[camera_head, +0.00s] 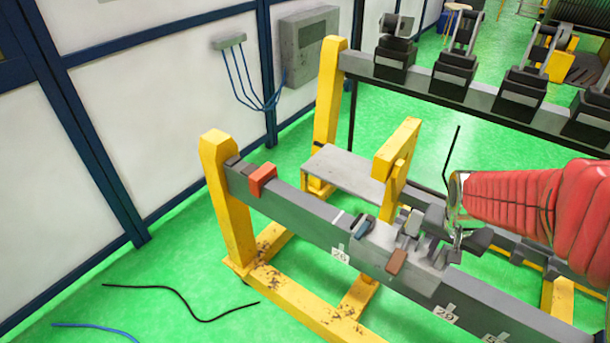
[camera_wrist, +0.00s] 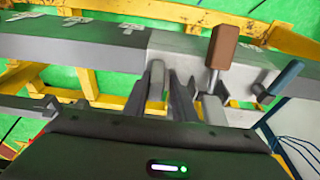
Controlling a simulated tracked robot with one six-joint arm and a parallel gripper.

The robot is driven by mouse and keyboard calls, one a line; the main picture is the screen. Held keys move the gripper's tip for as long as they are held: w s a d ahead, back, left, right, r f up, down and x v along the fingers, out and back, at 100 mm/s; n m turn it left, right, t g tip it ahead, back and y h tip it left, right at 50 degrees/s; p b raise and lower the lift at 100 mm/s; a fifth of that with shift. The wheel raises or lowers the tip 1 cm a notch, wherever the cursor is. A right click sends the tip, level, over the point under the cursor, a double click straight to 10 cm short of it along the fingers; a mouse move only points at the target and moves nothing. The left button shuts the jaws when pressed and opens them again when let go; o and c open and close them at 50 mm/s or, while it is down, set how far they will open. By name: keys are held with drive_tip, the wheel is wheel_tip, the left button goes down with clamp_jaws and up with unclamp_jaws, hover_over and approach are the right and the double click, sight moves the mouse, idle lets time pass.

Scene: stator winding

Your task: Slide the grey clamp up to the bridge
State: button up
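A light grey sleeve (camera_head: 378,246), which looks like the grey clamp, sits around the dark beam. A brown handle (camera_head: 397,261) and an upright light grey tab (camera_head: 413,222) stand at it. The wrist view also shows the grey sleeve (camera_wrist: 188,47) and the brown handle (camera_wrist: 222,46). My gripper (camera_head: 455,250) points down at the right end of the sleeve, close to the beam. I cannot clearly identify the bridge.
The dark beam (camera_head: 300,212) runs between yellow posts (camera_head: 228,200), with an orange-red block (camera_head: 262,178) near its left end. A blue-topped lever (camera_head: 363,227) and a white mark (camera_head: 338,217) lie left of the sleeve. A yellow upright (camera_head: 397,150) stands behind. Cables lie on the green floor.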

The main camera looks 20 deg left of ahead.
sight(371, 219)
drive_tip(key=shift+w+a, duration=0.15)
drive_tip(key=shift+a, duration=0.4)
drive_tip(key=shift+w+a, duration=0.15)
drive_tip(key=shift+a, duration=0.35)
drive_tip(key=shift+w+a, duration=0.75)
drive_tip(key=shift+a, duration=1.85)
drive_tip(key=shift+w+a, duration=0.8)
drive_tip(key=shift+a, duration=1.8)
drive_tip(key=shift+w+a, duration=0.75)
drive_tip(key=shift+a, duration=1.85)
drive_tip(key=shift+w+a, duration=0.55)
drive_tip(key=shift+a, duration=1.35)
drive_tip(key=shift+w+a, duration=0.55)
drive_tip(key=shift+a, duration=1.35)
drive_tip(key=shift+w+a, duration=0.55)
drive_tip(key=shift+a, duration=1.35)
drive_tip(key=shift+w+a, duration=0.15)
drive_tip(key=shift+a, duration=0.4)
drive_tip(key=shift+d, duration=0.3)
drive_tip(key=shift+o, duration=0.3)
drive_tip(key=shift+o, duration=1.1)
